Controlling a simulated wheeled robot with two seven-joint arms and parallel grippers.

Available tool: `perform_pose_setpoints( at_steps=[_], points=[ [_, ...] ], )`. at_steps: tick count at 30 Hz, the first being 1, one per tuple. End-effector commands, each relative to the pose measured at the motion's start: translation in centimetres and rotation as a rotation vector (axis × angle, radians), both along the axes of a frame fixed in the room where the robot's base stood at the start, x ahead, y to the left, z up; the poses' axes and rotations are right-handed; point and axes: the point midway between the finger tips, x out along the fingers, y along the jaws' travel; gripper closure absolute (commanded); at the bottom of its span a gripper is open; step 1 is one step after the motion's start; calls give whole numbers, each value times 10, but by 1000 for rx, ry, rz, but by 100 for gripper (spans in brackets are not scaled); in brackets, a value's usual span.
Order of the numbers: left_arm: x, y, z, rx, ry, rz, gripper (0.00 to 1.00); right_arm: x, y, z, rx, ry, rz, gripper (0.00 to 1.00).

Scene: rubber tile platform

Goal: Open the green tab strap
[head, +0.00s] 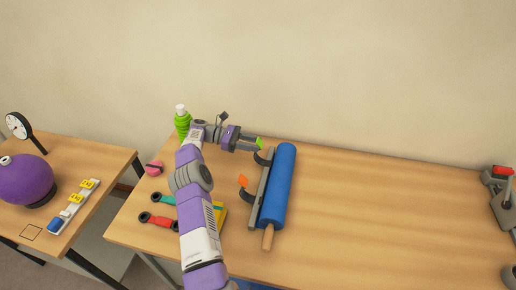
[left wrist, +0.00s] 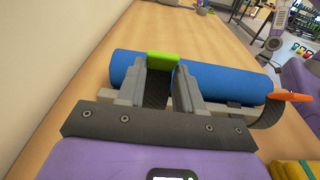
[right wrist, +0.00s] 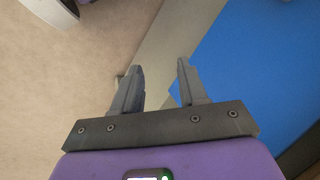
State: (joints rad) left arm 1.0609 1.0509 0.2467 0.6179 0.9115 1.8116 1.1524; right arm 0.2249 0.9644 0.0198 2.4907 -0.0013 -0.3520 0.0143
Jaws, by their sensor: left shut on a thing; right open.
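A blue roll (head: 278,185) lies on the table with a grey bar along its left side. Two dark straps stand off that side, one with a green tab (head: 260,143), one with an orange tab (head: 243,181). My left gripper (head: 256,145) is shut on the green tab strap at the roll's far end. In the left wrist view, the green tab (left wrist: 163,60) shows at the fingertips, with the dark strap between the fingers. The orange tab (left wrist: 290,96) stands free at the right. My right gripper (right wrist: 155,78) is open and empty in its wrist view.
A side table (head: 85,155) holds a purple ball.

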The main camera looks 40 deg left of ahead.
Motion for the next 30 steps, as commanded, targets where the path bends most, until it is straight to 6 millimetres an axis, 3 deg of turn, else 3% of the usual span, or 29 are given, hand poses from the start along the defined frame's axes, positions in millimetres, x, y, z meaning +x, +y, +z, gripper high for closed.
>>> perform_pose_setpoints(
  at_steps=[1,3,12,28,29,30],
  points=[
    [-3,-1,-25,-20,19,-9,100,0,0,-13,0,0,0,57],
    [-4,0,-27,-50,2,-12,100,0,0,-20,0,0,0,57],
    [-5,3,-29,-126,-44,-20,100,0,0,-39,0,0,0,57],
    [-6,3,-27,-141,-53,-24,100,0,0,-40,0,0,0,57],
    [-6,3,-27,-141,-53,-24,60,0,0,-40,0,0,0,57],
    [-6,4,-27,-142,-53,-24,54,0,0,-40,0,0,0,57]
  ],
)
